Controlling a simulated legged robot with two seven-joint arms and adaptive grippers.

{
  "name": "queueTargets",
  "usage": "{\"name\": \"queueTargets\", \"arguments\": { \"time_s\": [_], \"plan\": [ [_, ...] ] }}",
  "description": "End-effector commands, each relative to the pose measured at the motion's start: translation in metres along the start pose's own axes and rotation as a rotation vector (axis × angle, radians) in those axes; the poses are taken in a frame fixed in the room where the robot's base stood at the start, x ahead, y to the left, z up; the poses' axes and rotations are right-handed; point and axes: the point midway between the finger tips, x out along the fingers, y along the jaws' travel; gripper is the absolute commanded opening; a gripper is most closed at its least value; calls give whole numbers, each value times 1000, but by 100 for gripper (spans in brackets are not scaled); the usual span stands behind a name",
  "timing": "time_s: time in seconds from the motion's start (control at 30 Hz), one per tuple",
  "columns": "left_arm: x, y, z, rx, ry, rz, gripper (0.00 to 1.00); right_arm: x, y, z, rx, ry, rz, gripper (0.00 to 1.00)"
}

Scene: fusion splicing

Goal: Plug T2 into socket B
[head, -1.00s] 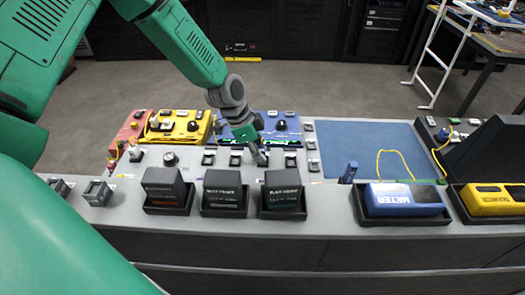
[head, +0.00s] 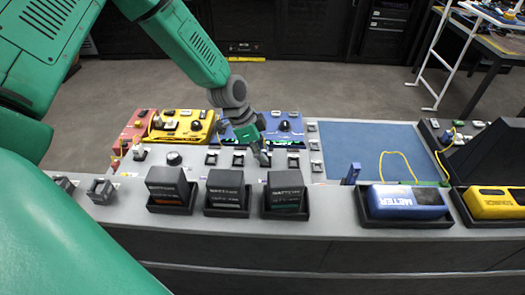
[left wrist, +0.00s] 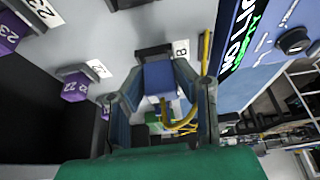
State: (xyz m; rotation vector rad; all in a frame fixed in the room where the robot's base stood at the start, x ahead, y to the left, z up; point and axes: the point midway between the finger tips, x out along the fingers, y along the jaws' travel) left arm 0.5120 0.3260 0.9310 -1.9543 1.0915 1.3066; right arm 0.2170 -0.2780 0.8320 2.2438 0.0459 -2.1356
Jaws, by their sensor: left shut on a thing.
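My left gripper (head: 263,158) reaches down to the console just in front of the blue splicer unit. In the left wrist view, its two fingers (left wrist: 165,108) are closed around a blue plug (left wrist: 158,76), with a yellow cable (left wrist: 185,122) beside it. The plug's far end is against or just in front of a dark socket (left wrist: 153,51). A white label (left wrist: 182,49) beside this socket seems to read B. I cannot tell whether the plug is seated. No T2 mark is legible. The right gripper is not in view.
Dark boxes (head: 285,190) stand in front. A blue mat (head: 365,150) lies right, mostly clear apart from a yellow cable.

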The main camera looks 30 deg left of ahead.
Motion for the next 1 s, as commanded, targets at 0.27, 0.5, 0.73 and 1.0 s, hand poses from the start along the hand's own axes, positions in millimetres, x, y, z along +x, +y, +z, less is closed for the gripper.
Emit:
{"name": "queueTargets", "arguments": {
  "time_s": [0.27, 0.5, 0.73, 1.0],
  "plan": [
    [3, 1, 0, 1, -1, 0, 0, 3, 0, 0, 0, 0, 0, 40],
    [8, 0, 4, 1, 0, 0, 0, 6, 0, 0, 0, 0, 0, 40],
    [8, 0, 4, 1, -1, 0, 45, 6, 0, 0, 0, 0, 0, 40],
    [8, 0, 4, 1, 0, 0, 48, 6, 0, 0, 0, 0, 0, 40]
  ]
}}
